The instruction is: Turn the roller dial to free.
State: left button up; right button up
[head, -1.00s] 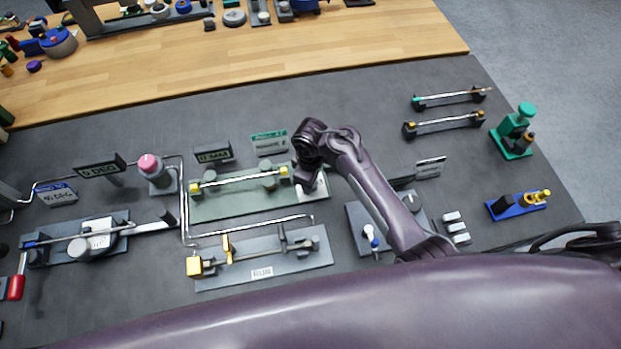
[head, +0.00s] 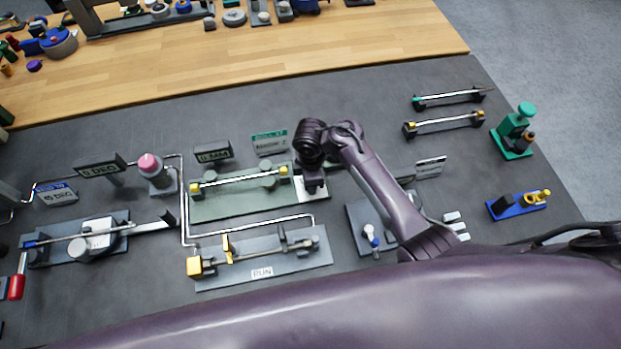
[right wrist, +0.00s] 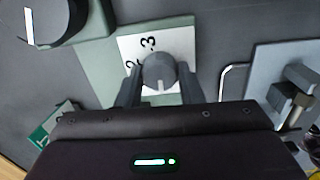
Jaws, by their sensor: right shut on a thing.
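The roller dial (right wrist: 158,70) is a round grey knob with a white pointer line, on a white plate (right wrist: 182,44) marked with a 3 and a partly hidden 2. No "free" mark is readable. In the right wrist view, the fingers of my right gripper (right wrist: 160,86) are on either side of the knob and shut on it. In the head view, my right gripper (head: 314,184) is over the right end of the green roller base (head: 235,206) and hides the dial. The pointer line faces the gripper body. My left gripper is not in view.
A steel rod with yellow ends (head: 240,179) lies along the green base. A "0 MM" display (head: 213,152) and a green-topped sign (head: 270,143) stand behind it. A grey fixture marked RUN (head: 262,272) is in front. A bent metal rod (head: 250,227) runs between them.

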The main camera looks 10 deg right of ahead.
dwell(0.3)
jog(key=o, duration=1)
jog(key=shift+c, duration=0.2)
